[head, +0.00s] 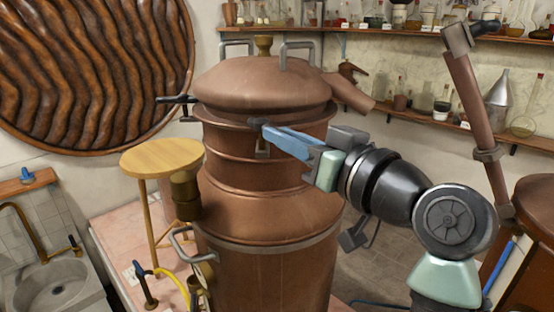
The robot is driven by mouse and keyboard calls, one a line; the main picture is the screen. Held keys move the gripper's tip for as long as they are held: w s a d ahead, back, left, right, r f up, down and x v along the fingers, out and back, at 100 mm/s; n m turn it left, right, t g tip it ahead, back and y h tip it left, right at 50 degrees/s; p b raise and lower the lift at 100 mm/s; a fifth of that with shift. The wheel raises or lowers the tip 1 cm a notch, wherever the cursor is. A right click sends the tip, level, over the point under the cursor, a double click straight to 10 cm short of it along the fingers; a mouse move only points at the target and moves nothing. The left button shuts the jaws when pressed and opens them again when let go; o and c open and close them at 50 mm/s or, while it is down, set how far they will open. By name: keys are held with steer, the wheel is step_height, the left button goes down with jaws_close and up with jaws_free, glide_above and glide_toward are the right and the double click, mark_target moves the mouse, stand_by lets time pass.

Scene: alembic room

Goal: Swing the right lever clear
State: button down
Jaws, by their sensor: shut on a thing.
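A large copper still (270,215) stands in the middle of the head view, its domed lid (262,82) seated on top. The right lever (257,122) is a small dark piece at the front of the rim, with a metal bracket (262,152) below it. My gripper (268,130) reaches in from the right, its blue fingers shut on this lever. The fingers hide most of the lever, so its exact angle cannot be told. Another lever (175,99), black, sticks out to the left from the rim's left side.
The lid has two grey handles (298,52) and a brass knob (263,44). A copper spout (350,92) projects right, above my arm. A round wooden stool (160,156) stands left. A copper pipe (476,115) rises at right. Shelves with glassware (440,108) line the back wall.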

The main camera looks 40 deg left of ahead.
steer(key=w+n+g, duration=0.1)
steer(key=n+g, duration=0.1)
steer(key=g, duration=0.1)
steer(key=w+n+g+p, duration=0.1)
steer(key=n+g, duration=0.1)
steer(key=g, duration=0.2)
steer(key=w+n+g+h, duration=0.1)
steer(key=w+n+g, duration=0.1)
steer(key=n+g, duration=0.1)
steer(key=shift+a+g, duration=0.2)
steer(key=shift+g, duration=0.3)
steer(key=shift+a+f+n+g+h+p, duration=0.1)
steer(key=shift+f+n+g+h+p, duration=0.1)
steer(key=shift+n+g+h+p, duration=0.3)
steer(key=c, duration=0.8)
jaws_free()
steer(key=shift+a, duration=0.1)
steer(key=shift+r+y, duration=0.1)
steer(key=shift+y, duration=0.2)
steer(key=shift+d, duration=0.2)
